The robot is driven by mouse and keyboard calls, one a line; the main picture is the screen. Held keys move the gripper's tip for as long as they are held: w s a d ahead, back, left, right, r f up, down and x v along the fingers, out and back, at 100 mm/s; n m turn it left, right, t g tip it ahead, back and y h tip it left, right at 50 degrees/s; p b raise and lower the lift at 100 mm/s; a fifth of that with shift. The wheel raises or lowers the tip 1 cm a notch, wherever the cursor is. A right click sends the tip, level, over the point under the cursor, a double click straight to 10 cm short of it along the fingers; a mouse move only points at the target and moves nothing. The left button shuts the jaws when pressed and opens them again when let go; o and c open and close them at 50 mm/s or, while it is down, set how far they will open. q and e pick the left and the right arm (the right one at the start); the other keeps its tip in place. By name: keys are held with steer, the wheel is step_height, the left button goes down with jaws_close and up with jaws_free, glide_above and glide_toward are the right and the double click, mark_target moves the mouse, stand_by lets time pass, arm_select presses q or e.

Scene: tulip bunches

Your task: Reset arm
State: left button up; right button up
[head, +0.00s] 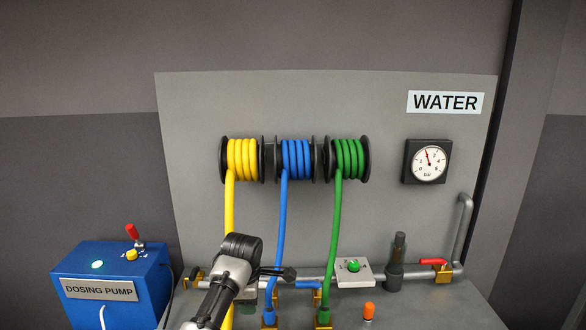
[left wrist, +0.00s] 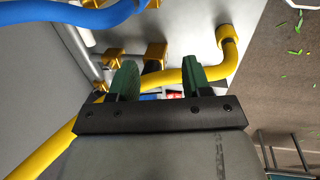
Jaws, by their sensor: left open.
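My left arm (head: 232,272) rises from the bottom of the head view, in front of the lower part of the yellow hose (head: 228,205). My left gripper (left wrist: 160,84) shows in the left wrist view with its two green fingers apart. The yellow hose (left wrist: 215,72) runs across that view by the fingertips. I cannot tell whether it passes between the fingers or beyond them. Nothing is visibly clamped. My right gripper is in neither view.
Blue (head: 281,210) and green (head: 334,230) hoses hang from reels just right of my arm. A blue dosing pump (head: 110,280) stands left. A gauge (head: 427,162) is on the panel.

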arm_select(q)
steer(key=s+a+f+m, duration=0.3)
steer(key=s+f+m, duration=0.3)
steer(key=s, duration=0.5)
steer(key=s+a+f+m, duration=0.3)
steer(key=s+f+m, duration=0.1)
steer(key=s+f, duration=0.5)
steer(key=s+a+r+m, duration=0.1)
steer(key=s+r+m, duration=0.15)
steer(key=s, duration=0.55)
steer(key=s+a+r+m+t, duration=0.1)
steer(key=s+a+r+m, duration=0.1)
steer(key=s+m, duration=0.35)
steer(key=s+a+r+m, duration=0.1)
steer(key=s+r+m, duration=0.1)
steer(key=s, duration=0.7)
step_height(320, 180, down, 28)
steer(key=g+b, duration=0.1)
steer(key=b, duration=0.2)
steer(key=s+a+f+g+b, duration=0.1)
steer(key=s+a+f+b, duration=0.1)
steer(key=s+f, duration=1.4)
step_height(320, 180, down, 4)
steer(key=shift+s+a+r+m+b, duration=0.1)
steer(key=shift+s+a+m+b, duration=0.25)
steer(key=shift+s+a+m, duration=0.1)
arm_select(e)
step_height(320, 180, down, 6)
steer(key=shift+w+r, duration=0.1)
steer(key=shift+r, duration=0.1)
